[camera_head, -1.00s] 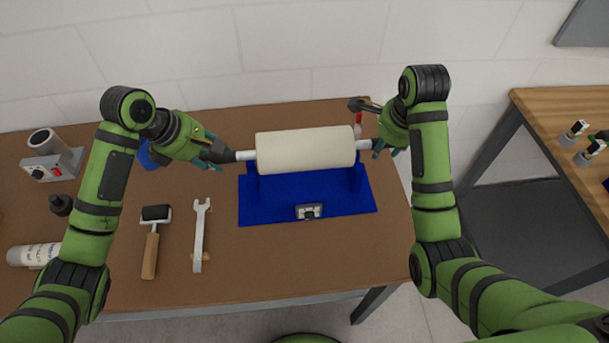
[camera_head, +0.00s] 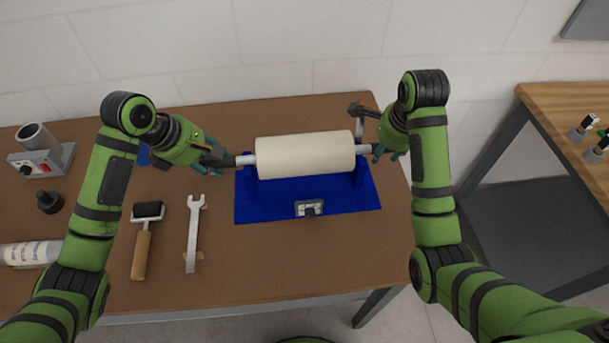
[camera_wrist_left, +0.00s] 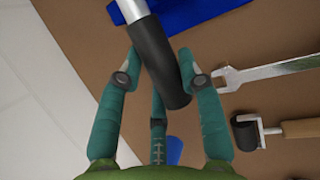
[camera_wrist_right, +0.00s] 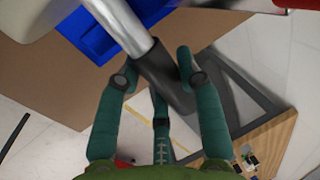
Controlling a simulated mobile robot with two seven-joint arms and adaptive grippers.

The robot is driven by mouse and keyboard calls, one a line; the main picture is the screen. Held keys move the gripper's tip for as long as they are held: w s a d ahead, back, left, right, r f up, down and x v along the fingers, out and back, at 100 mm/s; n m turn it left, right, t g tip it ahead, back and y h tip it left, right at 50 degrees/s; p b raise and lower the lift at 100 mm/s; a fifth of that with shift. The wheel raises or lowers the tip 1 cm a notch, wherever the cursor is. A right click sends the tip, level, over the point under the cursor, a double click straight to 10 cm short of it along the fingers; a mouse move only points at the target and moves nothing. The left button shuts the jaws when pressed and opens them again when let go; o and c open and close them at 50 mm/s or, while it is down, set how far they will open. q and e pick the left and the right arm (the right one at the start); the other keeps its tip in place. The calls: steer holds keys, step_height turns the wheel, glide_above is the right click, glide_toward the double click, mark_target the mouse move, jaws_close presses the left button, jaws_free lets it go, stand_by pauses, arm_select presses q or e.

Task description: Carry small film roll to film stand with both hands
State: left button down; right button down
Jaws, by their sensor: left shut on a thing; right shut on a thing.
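The film roll (camera_head: 305,154) is a cream cylinder on a metal rod with black end grips. It lies level over the blue film stand (camera_head: 270,206), close to its uprights; I cannot tell whether it rests on them. My left gripper (camera_head: 226,160) is shut on the roll's left black grip (camera_wrist_left: 163,65), which also shows between the fingers in the left wrist view. My right gripper (camera_head: 377,150) is shut on the right black grip (camera_wrist_right: 163,78). The roll's cream end (camera_wrist_right: 25,15) shows at the corner of the right wrist view.
A wrench (camera_head: 193,235) and a small hand roller (camera_head: 146,225) lie left of the stand. A grey device (camera_head: 42,155), a black knob-like piece (camera_head: 49,202) and a white bottle (camera_head: 30,253) are further left. The front of the brown table is clear.

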arm_select(q)
steer(key=shift+f+b, duration=0.5)
steer(key=shift+f, duration=0.1)
arm_select(e)
steer(key=shift+f, duration=0.55)
arm_select(q)
steer(key=c, duration=0.8)
jaws_free()
arm_select(e)
steer(key=c, duration=0.8)
jaws_free()
arm_select(q)
steer(key=shift+s, duration=0.15)
arm_select(e)
steer(key=shift+s, duration=0.15)
